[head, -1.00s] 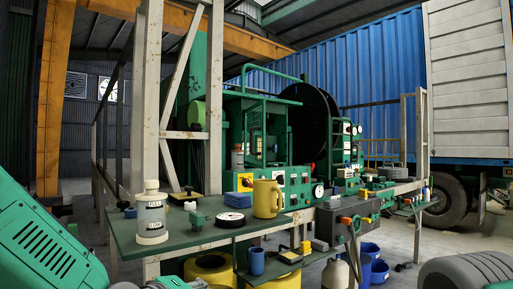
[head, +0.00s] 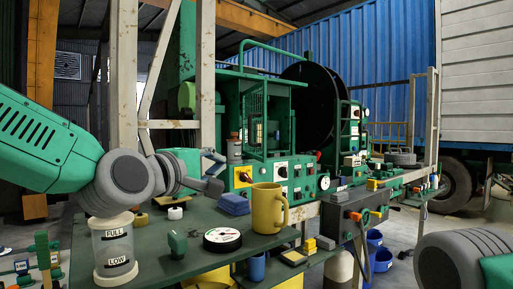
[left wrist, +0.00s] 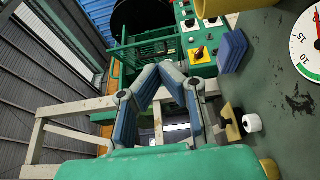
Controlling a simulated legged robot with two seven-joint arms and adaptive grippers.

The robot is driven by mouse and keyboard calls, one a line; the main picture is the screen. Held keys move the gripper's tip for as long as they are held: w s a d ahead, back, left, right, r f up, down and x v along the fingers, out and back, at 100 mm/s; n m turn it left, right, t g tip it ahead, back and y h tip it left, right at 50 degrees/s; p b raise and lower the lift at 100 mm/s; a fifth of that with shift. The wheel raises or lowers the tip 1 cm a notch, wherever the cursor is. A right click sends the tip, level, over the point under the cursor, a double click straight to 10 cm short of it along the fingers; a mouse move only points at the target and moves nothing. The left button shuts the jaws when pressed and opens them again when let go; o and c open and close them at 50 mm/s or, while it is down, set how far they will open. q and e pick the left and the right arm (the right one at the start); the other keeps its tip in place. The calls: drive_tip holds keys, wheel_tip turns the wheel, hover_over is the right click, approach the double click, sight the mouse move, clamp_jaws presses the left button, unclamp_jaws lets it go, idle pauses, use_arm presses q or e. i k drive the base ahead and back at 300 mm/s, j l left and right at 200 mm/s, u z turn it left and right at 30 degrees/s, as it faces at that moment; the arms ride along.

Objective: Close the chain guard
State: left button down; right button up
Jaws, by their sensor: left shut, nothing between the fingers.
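The chain guard appears to be the green mesh panel (head: 256,122) on the front of the green machine (head: 287,105). It seems to stand swung out from the housing, but its exact angle is hard to tell. Green mesh bars (left wrist: 160,52) also show in the left wrist view, beyond my fingers. My left gripper (head: 212,172) is shut and empty, in front of the machine and below and left of the panel, apart from it. Its blue-grey fingers (left wrist: 160,72) meet in the left wrist view. My right gripper is out of view; only part of that arm shows at lower right.
A yellow mug (head: 266,210), blue blocks (head: 234,204), a round gauge (head: 222,240) and a clear jar (head: 113,248) stand on the green bench (head: 190,262). A pale upright post (head: 207,75) rises beside my left gripper. A control panel (head: 275,180) lies below the mesh.

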sight(264, 83)
drive_tip(key=i, duration=1)
